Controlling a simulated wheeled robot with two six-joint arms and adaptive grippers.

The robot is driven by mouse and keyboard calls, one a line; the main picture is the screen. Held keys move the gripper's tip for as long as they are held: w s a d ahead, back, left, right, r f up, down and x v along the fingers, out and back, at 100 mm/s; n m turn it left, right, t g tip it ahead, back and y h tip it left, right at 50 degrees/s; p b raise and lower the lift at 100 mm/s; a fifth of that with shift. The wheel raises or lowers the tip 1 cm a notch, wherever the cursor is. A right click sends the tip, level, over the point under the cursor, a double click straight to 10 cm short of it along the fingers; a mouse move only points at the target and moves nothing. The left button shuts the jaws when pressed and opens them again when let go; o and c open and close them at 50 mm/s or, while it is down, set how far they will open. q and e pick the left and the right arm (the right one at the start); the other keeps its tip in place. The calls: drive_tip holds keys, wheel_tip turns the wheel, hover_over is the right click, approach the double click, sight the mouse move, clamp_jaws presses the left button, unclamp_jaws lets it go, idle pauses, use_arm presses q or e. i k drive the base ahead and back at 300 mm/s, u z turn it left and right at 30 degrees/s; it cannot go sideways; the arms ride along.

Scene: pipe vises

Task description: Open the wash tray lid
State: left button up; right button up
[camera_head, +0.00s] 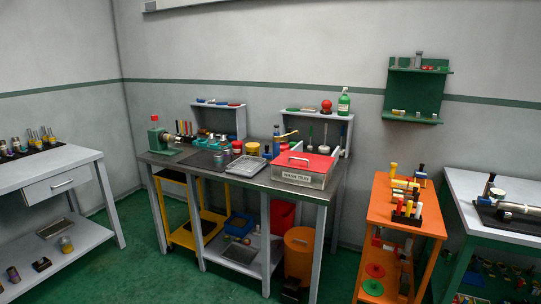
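The wash tray (322,182) is a silver box with a "WASH TRAY" label on its front. It stands at the right end of the dark-topped workbench (232,179) in the middle. Its red lid (312,163) lies flat over the top and looks closed. A pale handle (298,160) stands on the lid toward the left. Neither of my grippers is in view, and nothing of mine is seen touching the tray.
A grey shallow tray (248,166) sits left of the wash tray. A green vise (158,137) stands at the bench's left end. Small shelves with a green bottle (343,102) are behind. An orange cart (398,214) stands right. Green floor (130,270) is open in front left.

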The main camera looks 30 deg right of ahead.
sight(320, 164)
drive_tip(key=z, duration=0.45)
drive_tip(key=i, duration=1.25)
drive_tip(key=z, duration=1.35)
drive_tip(key=i, duration=1.15)
drive_tip(key=z, duration=0.6)
